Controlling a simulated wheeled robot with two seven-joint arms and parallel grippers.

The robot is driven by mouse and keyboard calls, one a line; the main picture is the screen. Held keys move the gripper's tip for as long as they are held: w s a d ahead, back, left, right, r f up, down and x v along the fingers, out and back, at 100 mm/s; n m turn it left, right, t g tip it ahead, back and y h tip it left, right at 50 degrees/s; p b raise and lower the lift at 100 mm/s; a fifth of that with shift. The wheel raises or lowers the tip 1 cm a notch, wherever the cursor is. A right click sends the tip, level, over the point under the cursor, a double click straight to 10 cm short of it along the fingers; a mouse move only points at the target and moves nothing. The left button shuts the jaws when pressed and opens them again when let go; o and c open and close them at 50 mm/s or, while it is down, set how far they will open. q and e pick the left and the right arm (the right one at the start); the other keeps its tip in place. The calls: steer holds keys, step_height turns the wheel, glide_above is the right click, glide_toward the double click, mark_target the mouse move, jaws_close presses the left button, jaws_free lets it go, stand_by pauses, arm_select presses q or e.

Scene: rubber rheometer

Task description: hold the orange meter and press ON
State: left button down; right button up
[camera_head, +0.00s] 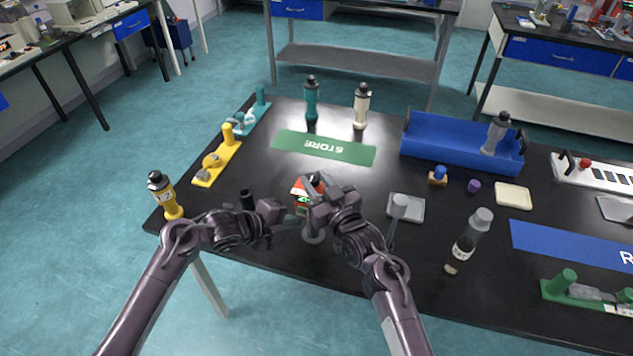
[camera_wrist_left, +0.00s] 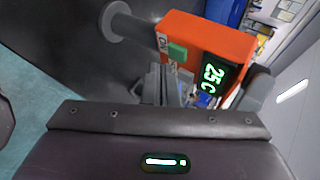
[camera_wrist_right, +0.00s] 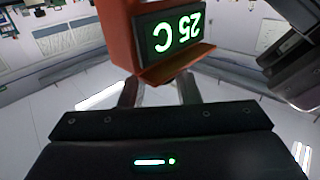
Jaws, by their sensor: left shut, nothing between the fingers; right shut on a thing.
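The orange meter (camera_head: 299,189) is between my two grippers near the table's front edge. In the left wrist view the meter (camera_wrist_left: 205,36) has a green button (camera_wrist_left: 177,52) beside an ON label. Its display (camera_wrist_left: 215,78) is lit and reads 25 C. My right gripper (camera_wrist_right: 160,90) is shut on the meter's body, seen close up in the right wrist view (camera_wrist_right: 120,30). My left gripper (camera_wrist_left: 172,88) is shut and empty, its fingertips close to the green button. I cannot tell whether they touch it. A grey post with a round base (camera_wrist_left: 117,20) extends from the meter.
A green STORE mat (camera_head: 325,147) lies behind the meter. Teal (camera_head: 311,98) and cream (camera_head: 361,105) bottles stand behind it. A yellow bottle (camera_head: 164,195) stands at the left corner. A grey plate (camera_head: 412,208) and a clear bottle (camera_head: 468,240) are to the right.

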arm_select(q)
steer(key=shift+s, duration=0.1)
steer(key=s, duration=0.2)
steer(key=s+a, duration=0.1)
steer(key=s, duration=0.2)
steer(key=shift+s+a, duration=0.3)
steer(key=shift+a, duration=0.1)
arm_select(e)
steer(key=o, duration=1.2)
